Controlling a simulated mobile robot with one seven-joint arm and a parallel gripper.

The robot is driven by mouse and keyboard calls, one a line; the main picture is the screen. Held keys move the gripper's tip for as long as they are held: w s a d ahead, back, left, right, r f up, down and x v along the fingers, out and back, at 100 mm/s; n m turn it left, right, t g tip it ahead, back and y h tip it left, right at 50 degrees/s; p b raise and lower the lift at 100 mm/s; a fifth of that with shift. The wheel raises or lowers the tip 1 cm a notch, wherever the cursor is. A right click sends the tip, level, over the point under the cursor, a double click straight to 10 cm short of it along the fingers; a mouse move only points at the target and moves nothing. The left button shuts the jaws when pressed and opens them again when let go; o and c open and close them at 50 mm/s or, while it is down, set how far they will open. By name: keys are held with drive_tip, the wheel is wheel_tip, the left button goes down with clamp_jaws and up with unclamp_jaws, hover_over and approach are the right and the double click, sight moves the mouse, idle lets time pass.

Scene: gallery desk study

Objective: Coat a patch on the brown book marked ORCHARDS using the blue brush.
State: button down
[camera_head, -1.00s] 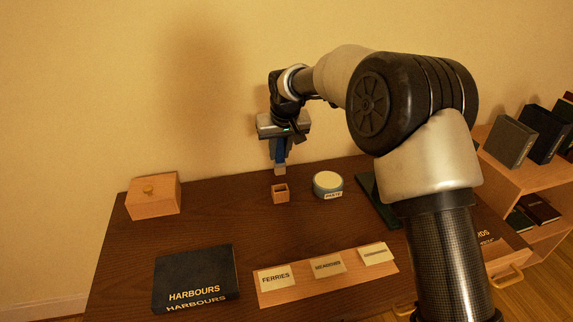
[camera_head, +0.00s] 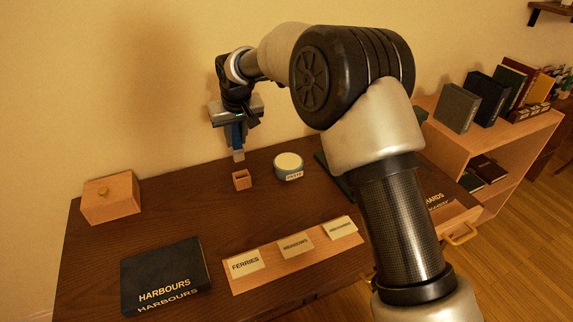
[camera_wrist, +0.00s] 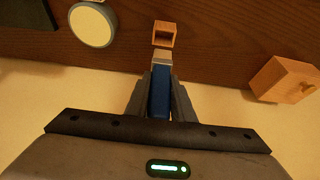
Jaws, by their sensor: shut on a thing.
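My gripper (camera_head: 236,127) is shut on the blue brush (camera_head: 238,141), which hangs upright with its pale tip down, just above the small open wooden holder (camera_head: 241,181). In the wrist view the blue brush (camera_wrist: 160,98) sits between the fingers of my gripper (camera_wrist: 161,88), and the empty-looking holder (camera_wrist: 164,34) is beyond its tip. A round pot labelled PASTE (camera_head: 288,166) with a pale top stands right of the holder. The brown book (camera_head: 437,203) at the desk's right side is mostly hidden behind my arm; only the end of its title, "HARDS", shows.
A dark HARBOURS book (camera_head: 165,272) lies front left. A wooden strip with cards, one reading FERRIES (camera_head: 245,263), lies front centre. A lidded wooden box (camera_head: 111,198) is back left. A dark green flat item lies behind my arm. A bookshelf (camera_head: 490,140) stands right.

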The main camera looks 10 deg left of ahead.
drive_tip(key=w+d+r+t+h+p, duration=0.15)
drive_tip(key=w+d+t, duration=0.35)
drive_tip(key=d, duration=0.7)
drive_tip(key=shift+n+g, duration=0.3)
drive_tip(key=shift+g, duration=0.4)
drive_tip(key=shift+w+d+f+b, duration=0.15)
drive_tip(key=shift+f+b, duration=0.35)
drive_tip(key=shift+f, duration=0.55)
drive_tip(key=shift+w+f+b, duration=0.25)
drive_tip(key=shift+f+b, duration=0.25)
drive_tip(key=shift+f, duration=0.55)
drive_tip(key=shift+w+d+f+b, duration=0.15)
drive_tip(key=shift+f+b, duration=0.35)
drive_tip(key=shift+f, duration=0.55)
drive_tip(key=shift+f+b, duration=0.55)
drive_tip(key=shift+f, duration=0.05)
drive_tip(key=shift+r, duration=0.1)
wheel_tip(320, 180, up, 7)
drive_tip(key=p, duration=0.3)
drive_tip(key=shift+p, duration=0.4)
drive_tip(key=shift+a, duration=0.1)
